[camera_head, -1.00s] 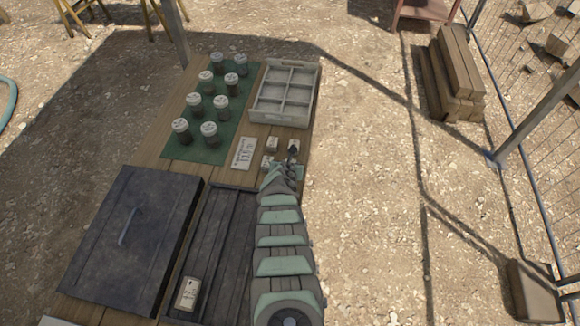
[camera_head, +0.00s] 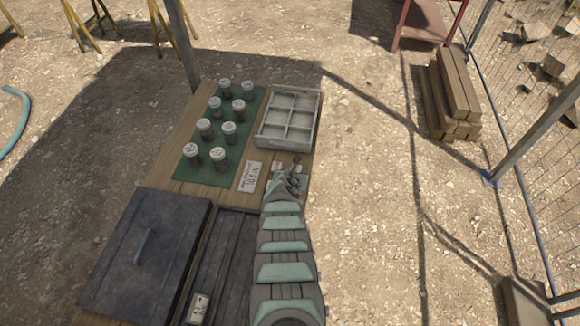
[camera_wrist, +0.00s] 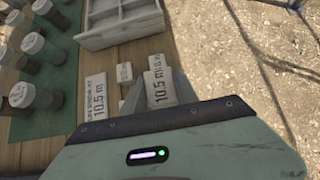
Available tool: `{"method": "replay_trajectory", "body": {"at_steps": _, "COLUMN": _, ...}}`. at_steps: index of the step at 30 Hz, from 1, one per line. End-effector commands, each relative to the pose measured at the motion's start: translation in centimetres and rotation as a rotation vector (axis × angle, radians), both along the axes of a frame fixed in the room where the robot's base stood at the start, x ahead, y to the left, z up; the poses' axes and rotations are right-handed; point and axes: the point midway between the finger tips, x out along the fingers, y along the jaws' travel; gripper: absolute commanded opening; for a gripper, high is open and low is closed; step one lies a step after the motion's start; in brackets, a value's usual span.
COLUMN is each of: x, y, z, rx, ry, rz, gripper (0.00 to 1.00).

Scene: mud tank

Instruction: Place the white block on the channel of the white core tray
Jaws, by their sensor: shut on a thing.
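My gripper (camera_wrist: 155,95) is shut on a white block (camera_wrist: 160,82) marked "10.5 m", held between its two grey fingers. In the head view my gripper (camera_head: 294,178) is over the right edge of the table, in front of a pale divided tray; the held block is hard to make out there. The pale divided tray (camera_head: 262,137), possibly the white core tray, has several open compartments. It also shows at the top of the wrist view (camera_wrist: 98,42). A dark tray (camera_head: 215,262) with long channels lies nearer, with a white labelled block (camera_head: 198,308) in it.
A small white block (camera_wrist: 124,72) and a flat "10.5 m" card (camera_wrist: 97,95) lie beside the held block. Several lidded jars (camera_head: 229,130) stand on a green mat (camera_head: 190,170). A dark lidded box (camera_head: 145,255) is at left.

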Motion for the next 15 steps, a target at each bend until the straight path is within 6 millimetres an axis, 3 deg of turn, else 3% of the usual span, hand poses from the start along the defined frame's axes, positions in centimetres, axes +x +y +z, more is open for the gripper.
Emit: {"method": "replay_trajectory", "body": {"at_steps": 15, "x": 0.5, "y": -3.0, "z": 1.0, "rx": 0.010, "ry": -0.003, "rz": -0.081, "gripper": 0.00}}
